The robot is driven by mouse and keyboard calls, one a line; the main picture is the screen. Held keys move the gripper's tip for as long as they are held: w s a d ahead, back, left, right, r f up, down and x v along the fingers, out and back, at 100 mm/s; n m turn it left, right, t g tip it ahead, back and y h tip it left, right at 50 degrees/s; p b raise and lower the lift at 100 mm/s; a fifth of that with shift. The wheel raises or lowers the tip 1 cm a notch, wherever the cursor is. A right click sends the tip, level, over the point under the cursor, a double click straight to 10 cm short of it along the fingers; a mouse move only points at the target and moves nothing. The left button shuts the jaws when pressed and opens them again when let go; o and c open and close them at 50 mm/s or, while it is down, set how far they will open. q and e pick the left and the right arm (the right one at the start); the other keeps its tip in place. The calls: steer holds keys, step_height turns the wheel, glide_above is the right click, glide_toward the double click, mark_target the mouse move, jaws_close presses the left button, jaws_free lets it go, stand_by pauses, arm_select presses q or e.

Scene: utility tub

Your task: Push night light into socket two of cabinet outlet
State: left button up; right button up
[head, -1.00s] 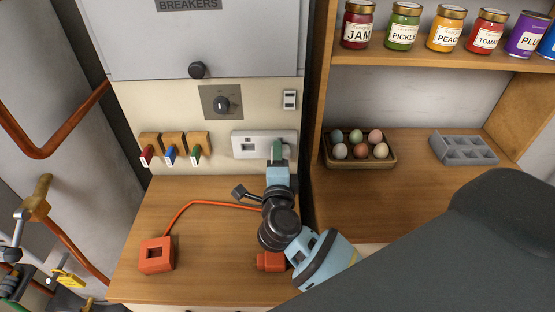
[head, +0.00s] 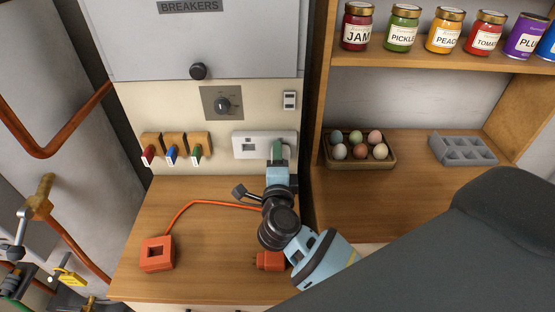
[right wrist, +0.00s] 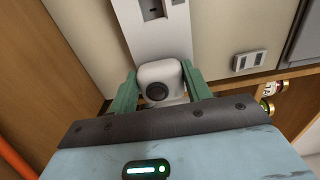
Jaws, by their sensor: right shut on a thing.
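The cabinet outlet is a white plate (head: 240,151) low on the cream cabinet panel, with one socket opening showing in its left half. In the right wrist view the plate (right wrist: 172,42) has an open socket near the top edge. My right gripper (head: 278,153) is at the right half of the plate. Its green fingers are shut on the night light (right wrist: 172,73), a small white rounded body with a dark round lens. The light sits over the near end of the plate. Its prongs and the socket behind it are hidden. My left gripper is not in view.
An orange block (head: 157,254) with a cord and an orange plug (head: 270,261) lie on the wooden counter (head: 200,285). A shelf divider and an egg tray (head: 360,162) stand to the right.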

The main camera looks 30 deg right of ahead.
steer(key=shift+d, duration=0.1)
steer(key=o, duration=1)
steer(key=shift+w, duration=0.1)
steer(key=shift+o, duration=0.2)
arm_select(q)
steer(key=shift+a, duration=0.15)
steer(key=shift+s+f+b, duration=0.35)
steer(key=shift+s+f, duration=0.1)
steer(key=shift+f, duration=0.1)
arm_select(e)
steer(key=v, duration=0.8)
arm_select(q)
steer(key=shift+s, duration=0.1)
